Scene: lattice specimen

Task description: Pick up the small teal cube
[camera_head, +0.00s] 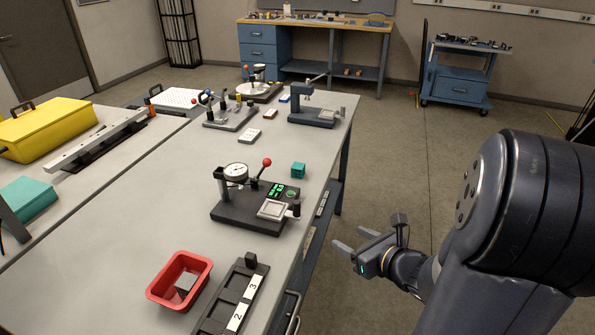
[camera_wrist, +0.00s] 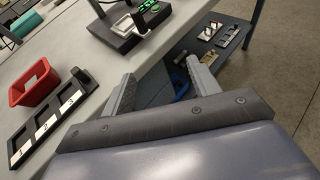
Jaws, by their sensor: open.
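The small teal cube (camera_head: 298,170) sits on the grey table near its right edge, just behind the black gauge stand (camera_head: 247,205). It is upright and nothing touches it. The wrist view does not show the cube. My gripper (camera_head: 343,251) is off the table's right side, in front of and to the right of the cube, well apart from it. In the wrist view, my gripper (camera_wrist: 163,85) has its two fingers spread with nothing between them, pointing towards the table edge.
A red bin (camera_head: 180,281) with a grey block inside and a black numbered tray (camera_head: 232,297) lie at the table's near end. More instruments, such as a blue-grey press (camera_head: 316,112), stand behind the cube. Bare tabletop lies left of the gauge stand.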

